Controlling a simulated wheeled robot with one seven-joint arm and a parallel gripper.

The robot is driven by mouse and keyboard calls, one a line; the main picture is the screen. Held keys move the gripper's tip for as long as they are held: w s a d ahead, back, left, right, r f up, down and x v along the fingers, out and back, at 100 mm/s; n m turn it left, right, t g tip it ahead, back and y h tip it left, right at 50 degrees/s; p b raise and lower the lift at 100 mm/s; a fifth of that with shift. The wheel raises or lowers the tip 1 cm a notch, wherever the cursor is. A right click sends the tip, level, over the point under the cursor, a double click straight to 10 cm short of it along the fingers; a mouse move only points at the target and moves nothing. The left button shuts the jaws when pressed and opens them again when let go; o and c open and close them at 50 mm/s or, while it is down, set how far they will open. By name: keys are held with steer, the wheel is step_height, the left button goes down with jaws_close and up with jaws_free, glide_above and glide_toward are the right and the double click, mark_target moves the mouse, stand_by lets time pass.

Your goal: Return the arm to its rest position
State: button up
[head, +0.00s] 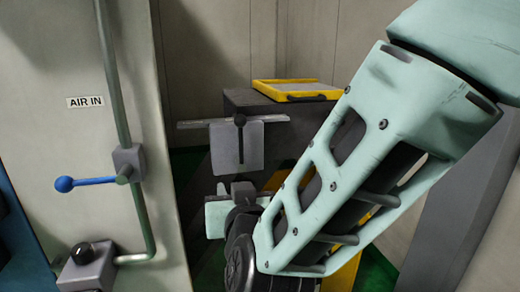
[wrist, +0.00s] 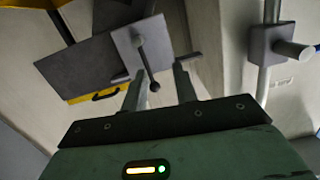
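My gripper (wrist: 160,76) is open, with its two grey fingers apart and nothing held between them in the wrist view. In the head view, my pale green arm reaches down from the upper right to the middle, and the gripper's pale green body (head: 217,214) shows at its lower end. Its fingers are hard to make out there. Beyond it is a grey plate (head: 224,146) with a black ball-ended lever (head: 240,120). In the wrist view the plate (wrist: 124,46) and lever (wrist: 138,41) lie past the fingertips; I cannot tell the exact gap.
An "AIR IN" panel (head: 60,130) at left carries a pipe and a valve with a blue handle (head: 90,183); the valve block (wrist: 268,42) is right in the wrist view. A yellow-rimmed tray (head: 262,92) sits on a dark cabinet (head: 240,102). Walls stand behind.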

steer(key=s+d+f+n+g+h+p, duration=0.1)
steer(key=s+d+f+n+g+h, duration=0.1)
steer(key=s+d+g, duration=0.5)
steer(key=s+d+f+n+g+h+p, duration=0.2)
steer(key=s+d+g, duration=0.6)
steer(key=s+d, duration=0.5)
steer(key=shift+s+f+n+g, duration=0.15)
steer(key=shift+s+n+g, duration=0.15)
steer(key=shift+s+n, duration=0.25)
